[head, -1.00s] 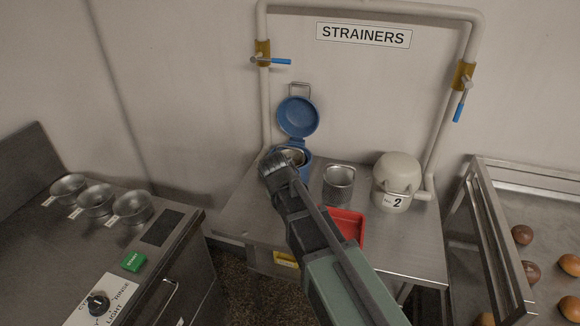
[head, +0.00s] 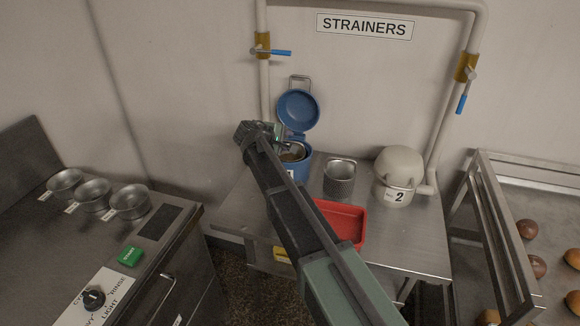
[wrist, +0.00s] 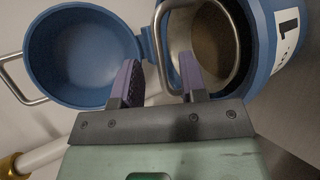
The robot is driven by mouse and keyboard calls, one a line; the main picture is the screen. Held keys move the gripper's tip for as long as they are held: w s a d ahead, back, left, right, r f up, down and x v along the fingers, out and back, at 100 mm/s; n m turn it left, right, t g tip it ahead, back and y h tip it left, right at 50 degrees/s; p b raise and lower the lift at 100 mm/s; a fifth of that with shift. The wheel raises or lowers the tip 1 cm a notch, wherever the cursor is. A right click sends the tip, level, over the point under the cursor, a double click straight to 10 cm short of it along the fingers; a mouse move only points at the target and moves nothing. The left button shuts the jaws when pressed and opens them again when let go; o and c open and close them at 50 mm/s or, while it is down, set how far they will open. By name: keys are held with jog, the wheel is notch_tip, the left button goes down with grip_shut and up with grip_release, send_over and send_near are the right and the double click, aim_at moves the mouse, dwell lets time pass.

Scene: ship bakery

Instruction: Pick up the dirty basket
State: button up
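The blue strainer (head: 297,172), labelled 1 in the wrist view (wrist: 287,25), stands on the steel bench with its round lid (head: 298,110) swung open. A metal basket (head: 291,156) sits inside it; its interior looks brownish in the wrist view (wrist: 212,40). The basket's loop handle (wrist: 161,45) stands up towards the camera. My gripper (wrist: 160,80) is open at the strainer's mouth. Part of the handle shows between its two purple fingers, and the right finger covers part of it. I see no grip on it. In the head view the fingertips are hard to make out.
A second metal basket (head: 340,180) stands right of the blue strainer. A red tray (head: 343,216) lies in front, partly behind my arm. The closed cream strainer 2 (head: 396,180) and pipes with blue-handled valves (head: 462,104) are nearby. A bun rack (head: 490,210) stands right.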

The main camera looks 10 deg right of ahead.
aim_at(293, 142)
jog(key=b+x, duration=0.1)
jog(key=x, duration=0.3)
jog(key=shift+w+d+f+b, duration=0.1)
jog(key=shift+d+f+b, duration=0.1)
jog(key=shift+b, duration=0.2)
jog(key=shift+r, duration=0.15)
grip_shut()
